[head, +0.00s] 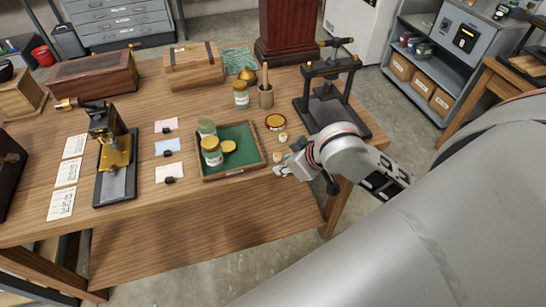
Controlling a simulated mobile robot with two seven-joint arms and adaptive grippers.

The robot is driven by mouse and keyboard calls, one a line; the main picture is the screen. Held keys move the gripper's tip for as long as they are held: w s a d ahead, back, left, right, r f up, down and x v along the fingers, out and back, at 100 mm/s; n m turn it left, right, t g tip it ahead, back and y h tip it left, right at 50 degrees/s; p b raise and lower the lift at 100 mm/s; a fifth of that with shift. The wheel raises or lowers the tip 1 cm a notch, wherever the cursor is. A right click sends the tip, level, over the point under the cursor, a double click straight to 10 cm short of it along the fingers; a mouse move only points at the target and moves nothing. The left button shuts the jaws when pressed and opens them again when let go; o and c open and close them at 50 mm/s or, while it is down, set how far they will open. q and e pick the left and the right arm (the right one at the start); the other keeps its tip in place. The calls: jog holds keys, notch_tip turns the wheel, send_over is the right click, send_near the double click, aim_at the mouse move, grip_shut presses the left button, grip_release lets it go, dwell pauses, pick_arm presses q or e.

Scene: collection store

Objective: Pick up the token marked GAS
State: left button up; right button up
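Small pale round pieces stand on the wooden table right of the green-lined tray: one (283,137) near a round yellow-rimmed dish, and another (277,157) closer to the front edge. Any lettering on them is too small to read, so I cannot tell which is marked GAS. My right gripper (283,171) is low over the table's front edge, just in front of the nearer piece. Its fingers are small and partly hidden by its own body, and I cannot tell whether they are open or hold anything. My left gripper is not in view.
The green tray (203,171) holds yellow-lidded jars (212,158). The yellow-rimmed dish (275,122) and a black press (328,102) stand to the right and behind. A brass-and-black device (115,160) and paper cards (168,147) are on the left. The table's front right strip is mostly clear.

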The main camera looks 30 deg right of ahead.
aim_at(278, 156)
jog(key=shift+m+g, duration=0.6)
jog(key=shift+m, duration=0.2)
jog(key=r, duration=0.1)
jog(key=w+r, duration=0.1)
jog(key=r, duration=0.1)
jog(key=d+r, duration=0.1)
jog(key=shift+w+r, duration=0.35)
jog(key=shift+r, duration=0.05)
jog(key=x, duration=0.7)
jog(key=shift+s+d+f, duration=0.2)
jog(key=shift+d+f, duration=0.1)
jog(key=c, duration=0.6)
